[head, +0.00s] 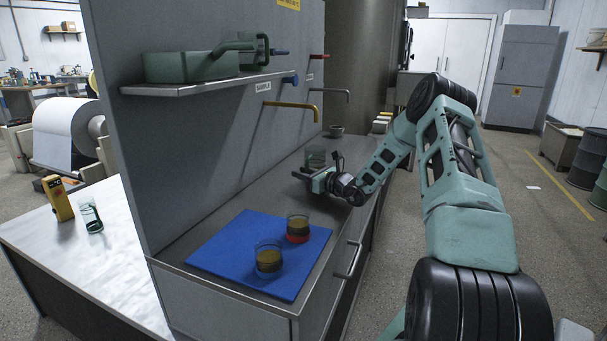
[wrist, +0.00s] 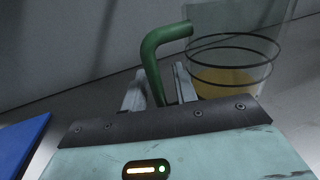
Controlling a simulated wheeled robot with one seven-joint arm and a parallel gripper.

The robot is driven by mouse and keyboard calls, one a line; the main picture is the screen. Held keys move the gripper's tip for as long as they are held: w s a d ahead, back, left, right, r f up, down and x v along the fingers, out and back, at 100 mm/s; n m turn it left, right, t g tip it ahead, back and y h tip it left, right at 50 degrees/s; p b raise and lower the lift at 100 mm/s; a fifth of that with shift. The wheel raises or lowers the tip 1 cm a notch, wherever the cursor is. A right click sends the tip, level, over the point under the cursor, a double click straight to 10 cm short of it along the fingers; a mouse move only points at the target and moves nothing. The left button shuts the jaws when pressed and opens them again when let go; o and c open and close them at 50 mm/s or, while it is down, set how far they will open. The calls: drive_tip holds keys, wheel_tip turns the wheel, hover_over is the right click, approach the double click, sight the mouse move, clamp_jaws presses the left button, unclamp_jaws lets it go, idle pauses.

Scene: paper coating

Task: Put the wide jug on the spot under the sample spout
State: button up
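A clear glass jug (head: 316,157) stands on the grey counter (head: 215,205) beyond my gripper in the head view. In the wrist view the jug (wrist: 232,55) shows dark rings, amber liquid low inside and a green bent handle (wrist: 153,60). My gripper (head: 310,181) is low over the counter. In the wrist view its fingers (wrist: 160,92) stand on either side of the handle; whether they press on it is unclear. No marked spot is clear.
A blue mat (head: 218,262) at the near end holds two glasses of brownish liquid, one with a red base (head: 297,229), one bluish (head: 268,260). A small bowl (head: 336,130) stands farther back. A shelf (head: 205,86) with a green container (head: 190,67) overhangs the counter's left side.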

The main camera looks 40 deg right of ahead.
drive_tip(key=shift+r, duration=0.25)
drive_tip(key=s, duration=0.4)
drive_tip(key=s+d, duration=0.1)
drive_tip(key=s, duration=0.7)
drive_tip(key=shift+d, duration=0.2)
